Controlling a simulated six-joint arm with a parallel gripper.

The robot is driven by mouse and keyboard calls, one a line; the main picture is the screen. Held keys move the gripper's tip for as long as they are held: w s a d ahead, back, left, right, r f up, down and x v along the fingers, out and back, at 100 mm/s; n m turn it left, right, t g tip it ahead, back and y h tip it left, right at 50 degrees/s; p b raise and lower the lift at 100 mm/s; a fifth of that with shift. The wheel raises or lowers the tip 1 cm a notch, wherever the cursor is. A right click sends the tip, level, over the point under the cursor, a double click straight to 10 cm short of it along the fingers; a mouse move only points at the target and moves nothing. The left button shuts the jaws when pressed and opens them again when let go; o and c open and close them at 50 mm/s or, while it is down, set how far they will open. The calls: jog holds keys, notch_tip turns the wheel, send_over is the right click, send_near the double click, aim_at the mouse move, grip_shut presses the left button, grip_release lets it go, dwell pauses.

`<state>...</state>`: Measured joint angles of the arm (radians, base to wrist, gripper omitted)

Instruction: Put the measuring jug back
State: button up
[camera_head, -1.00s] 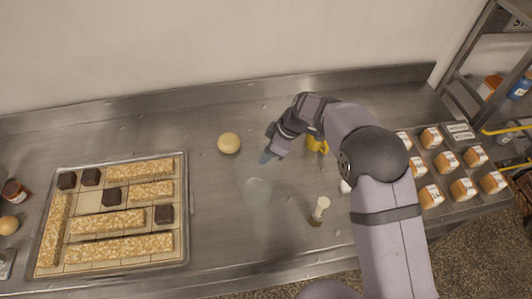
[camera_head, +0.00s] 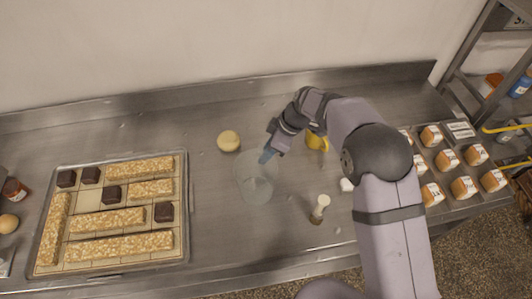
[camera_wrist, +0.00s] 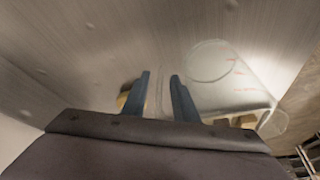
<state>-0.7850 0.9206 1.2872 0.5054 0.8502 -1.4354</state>
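The clear measuring jug (camera_head: 256,182) stands on the steel counter (camera_head: 215,225), left of centre in the head view. It looks upright. In the wrist view the see-through jug (camera_wrist: 238,78), with red marks on its wall, is right of the fingers. My gripper (camera_head: 267,156) points down at the jug's upper right rim in the head view. In the wrist view its two blue fingers (camera_wrist: 161,88) are apart, with nothing visible between them. I cannot tell whether a finger touches the jug.
A pale round ball (camera_head: 229,141) lies behind the jug. A small pale-topped object (camera_head: 320,208) stands to its right, and a yellow item (camera_head: 317,142) is behind my arm. A tray of bars (camera_head: 187,215) fills the left; a tray of small packs (camera_head: 470,205) is at right.

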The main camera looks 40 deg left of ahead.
jog(key=b+v, duration=0.4)
jog(key=v, duration=0.7)
jog(key=d+f+m+t+h, duration=0.2)
jog(key=d+m, duration=1)
jog(key=d, duration=1.5)
jog(key=s+d+f+m+h, duration=0.1)
jog(key=s+d+f+m, duration=0.1)
jog(key=s+d+m, duration=0.3)
jog(key=s+d+f+m+h, duration=0.1)
jog(key=s+d+f+m, duration=0.2)
jog(key=s+d, duration=0.4)
jog(key=d+m, duration=0.1)
jog(key=d, duration=0.2)
jog(key=shift+s+m, duration=0.35)
jog(key=shift+m, duration=0.05)
